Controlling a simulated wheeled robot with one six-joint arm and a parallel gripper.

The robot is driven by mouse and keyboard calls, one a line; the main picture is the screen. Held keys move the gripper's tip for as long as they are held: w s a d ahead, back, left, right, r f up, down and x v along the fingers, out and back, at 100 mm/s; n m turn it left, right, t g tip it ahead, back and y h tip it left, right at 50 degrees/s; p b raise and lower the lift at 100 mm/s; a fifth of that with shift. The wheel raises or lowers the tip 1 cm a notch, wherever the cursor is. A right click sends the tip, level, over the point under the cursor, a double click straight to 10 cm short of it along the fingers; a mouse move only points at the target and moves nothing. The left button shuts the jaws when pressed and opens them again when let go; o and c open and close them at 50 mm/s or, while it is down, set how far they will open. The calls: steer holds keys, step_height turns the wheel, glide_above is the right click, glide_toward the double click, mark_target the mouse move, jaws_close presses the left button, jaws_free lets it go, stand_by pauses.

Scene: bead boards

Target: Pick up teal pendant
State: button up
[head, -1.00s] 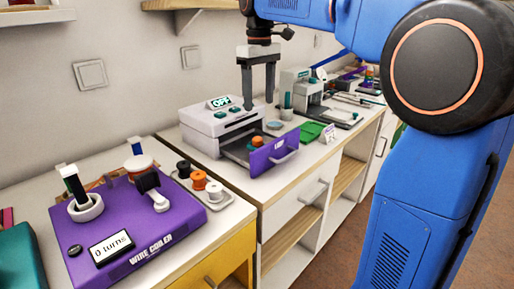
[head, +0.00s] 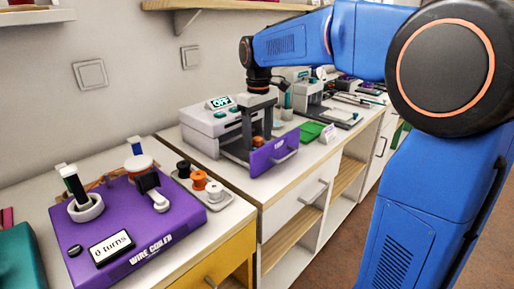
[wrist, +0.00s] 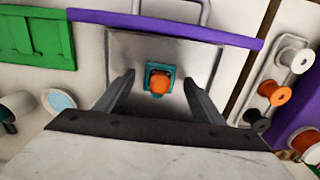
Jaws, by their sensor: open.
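The teal pendant (wrist: 151,72) lies in the open drawer tray (wrist: 190,52) in the wrist view; it is a small teal square with a round orange piece on it. In the head view only the orange part (head: 258,141) shows, partly behind my gripper. My gripper (wrist: 158,87) is open, pointing down over the drawer, with one finger on each side of the pendant and apart from it. In the head view my gripper (head: 261,145) is low at the drawer of the white machine (head: 205,125).
The drawer's purple front (head: 275,152) stands out toward the counter edge. A spool tray (head: 225,205) and the purple wire coiler (head: 150,235) are at left. A green board (head: 311,131) and a small sign (head: 328,133) lie right of the drawer.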

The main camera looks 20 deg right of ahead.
steer(key=shift+f, duration=0.65)
steer(key=c, duration=1.1)
